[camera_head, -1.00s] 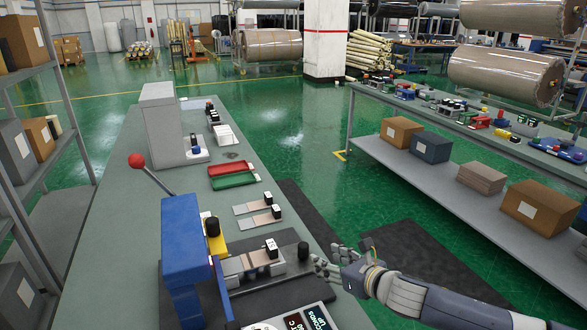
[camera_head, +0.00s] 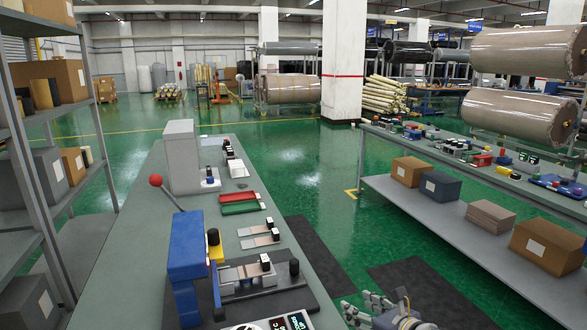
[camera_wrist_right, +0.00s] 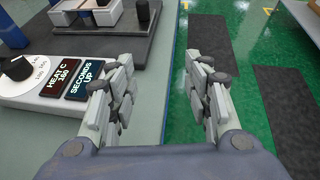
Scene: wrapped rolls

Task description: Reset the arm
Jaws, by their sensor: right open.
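My right gripper (camera_head: 374,308) is at the bottom of the head view, off the right edge of the workbench (camera_head: 140,225). In the right wrist view the right gripper (camera_wrist_right: 160,90) is open, with nothing between its fingers. Its left finger is over the bench edge and its right finger over the green floor. My left gripper is not in view. A blue press (camera_head: 188,262) with a red-knobbed lever (camera_head: 156,181) stands on the bench, left of the right gripper. A heat and seconds control panel (camera_wrist_right: 75,80) lies in front of the press.
Red and green trays (camera_head: 240,203), flat plates with black-topped blocks (camera_head: 262,236) and a grey machine (camera_head: 182,155) stand on the bench. A shelf (camera_head: 480,210) with boxes is at the right, another rack (camera_head: 45,150) at the left. Dark mats (camera_head: 425,280) lie on open floor.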

